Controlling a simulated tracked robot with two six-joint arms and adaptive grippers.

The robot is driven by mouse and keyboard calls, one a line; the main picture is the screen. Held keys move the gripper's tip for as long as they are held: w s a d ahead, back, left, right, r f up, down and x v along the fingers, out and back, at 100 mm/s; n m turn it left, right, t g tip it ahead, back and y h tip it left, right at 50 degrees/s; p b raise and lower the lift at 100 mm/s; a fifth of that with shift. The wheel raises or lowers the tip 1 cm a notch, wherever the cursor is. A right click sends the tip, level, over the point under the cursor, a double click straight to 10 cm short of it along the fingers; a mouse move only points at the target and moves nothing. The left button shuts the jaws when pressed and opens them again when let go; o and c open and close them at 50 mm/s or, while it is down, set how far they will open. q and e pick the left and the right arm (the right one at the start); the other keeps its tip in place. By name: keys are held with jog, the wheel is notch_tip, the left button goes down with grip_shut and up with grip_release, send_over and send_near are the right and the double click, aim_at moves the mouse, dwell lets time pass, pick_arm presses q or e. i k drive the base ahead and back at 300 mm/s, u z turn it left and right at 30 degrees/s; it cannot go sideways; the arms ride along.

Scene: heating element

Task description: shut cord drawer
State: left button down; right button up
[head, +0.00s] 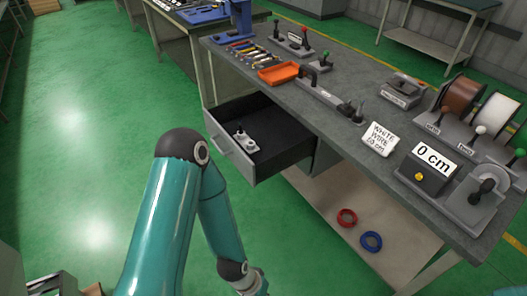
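The drawer (231,150) under the workbench stands pulled out to the left, its grey front panel and handle facing the lower left. Its dark inside holds a small grey piece with dark knobs (245,139); the rest of the inside looks empty. My teal arm, which appears to be the left one, rises from the bottom edge in front of the drawer and bends down again. Its grey wrist is cut off at the bottom edge, so its gripper fingers are not seen. My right gripper is not in view.
The workbench (340,95) carries tools, an orange tray (278,73), levers, wire spools (462,97) and a "0 cm" display (433,159). A red ring (347,218) and a blue ring (371,241) lie on the lower shelf. Green floor left of the drawer is clear.

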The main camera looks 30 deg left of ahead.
aim_at(283, 142)
jog(key=u, duration=0.15)
jog(key=i, duration=1.1)
jog(key=u, duration=0.75)
